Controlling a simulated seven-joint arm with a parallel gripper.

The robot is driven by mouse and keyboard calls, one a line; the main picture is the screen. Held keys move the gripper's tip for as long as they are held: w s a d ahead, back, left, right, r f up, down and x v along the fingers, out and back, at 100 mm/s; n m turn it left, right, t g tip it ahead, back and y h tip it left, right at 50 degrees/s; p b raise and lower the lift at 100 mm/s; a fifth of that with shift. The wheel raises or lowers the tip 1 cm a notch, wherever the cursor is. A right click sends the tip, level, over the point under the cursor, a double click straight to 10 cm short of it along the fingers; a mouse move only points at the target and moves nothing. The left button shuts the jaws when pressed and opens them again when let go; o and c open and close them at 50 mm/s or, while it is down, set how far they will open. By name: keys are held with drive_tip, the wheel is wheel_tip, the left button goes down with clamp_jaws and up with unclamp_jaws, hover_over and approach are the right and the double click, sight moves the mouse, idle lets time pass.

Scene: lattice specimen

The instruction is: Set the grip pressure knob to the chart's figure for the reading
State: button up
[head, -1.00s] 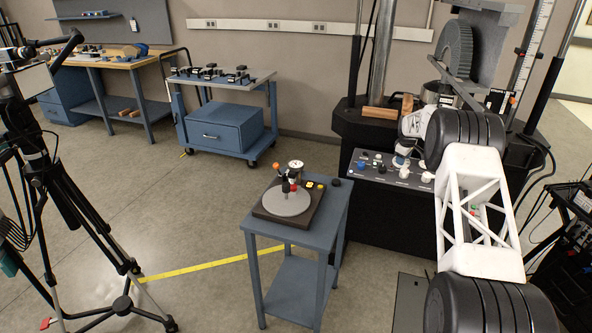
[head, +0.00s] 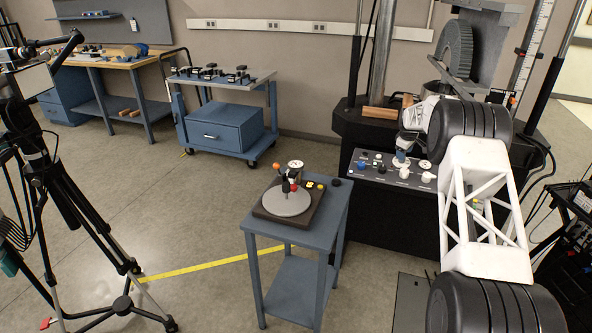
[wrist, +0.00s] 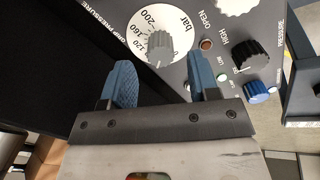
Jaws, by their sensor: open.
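The grip pressure knob (wrist: 158,46) is a small grey knob on a round white dial with figures 120, 160, 200 and the word bar, seen in the wrist view. Its exact setting is hard to tell. My gripper (wrist: 163,72) is open and empty, its two blue fingers apart at the near side of the dial; the knob lies beyond and between them, apparently untouched. In the head view my gripper (head: 402,157) is over the control panel (head: 372,174). I cannot make out a readable chart or a reading.
Near the fingers are a dark HIGH/LOW knob (wrist: 250,57), a blue knob (wrist: 258,92), a red-brown lamp (wrist: 207,44) and another white dial (wrist: 237,4). A small blue table (head: 320,235) with a round-plated device (head: 288,202) stands left of the panel. Floor around it is mostly open.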

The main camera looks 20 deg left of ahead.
drive_tip(key=shift+v, duration=0.85)
drive_tip(key=shift+s+d+r, duration=0.1)
drive_tip(key=shift+s+r, duration=0.2)
drive_tip(key=shift+r, duration=0.15)
drive_tip(key=s+d+r+m, duration=0.2)
drive_tip(key=s+d+r, duration=0.1)
drive_tip(key=s+r, duration=0.85)
drive_tip(key=s+d+r+m, duration=0.25)
drive_tip(key=s+r, duration=0.55)
drive_tip(key=s, duration=0.6)
drive_tip(key=s+d+r+m, duration=0.2)
drive_tip(key=s+d+r, duration=0.2)
drive_tip(key=s+r, duration=0.75)
drive_tip(key=s+d+f+m, duration=0.1)
drive_tip(key=s+d+m, duration=0.1)
drive_tip(key=s, duration=1.8)
drive_tip(key=s+d+m, duration=0.2)
drive_tip(key=s+m, duration=0.1)
drive_tip(key=s, duration=1.7)
drive_tip(key=s+f+m, duration=0.1)
drive_tip(key=s+f, duration=0.2)
drive_tip(key=s, duration=0.3)
drive_tip(key=s+d+f, duration=0.1)
drive_tip(key=s+f, duration=0.2)
drive_tip(key=s, duration=0.4)
drive_tip(key=shift+m, duration=0.35)
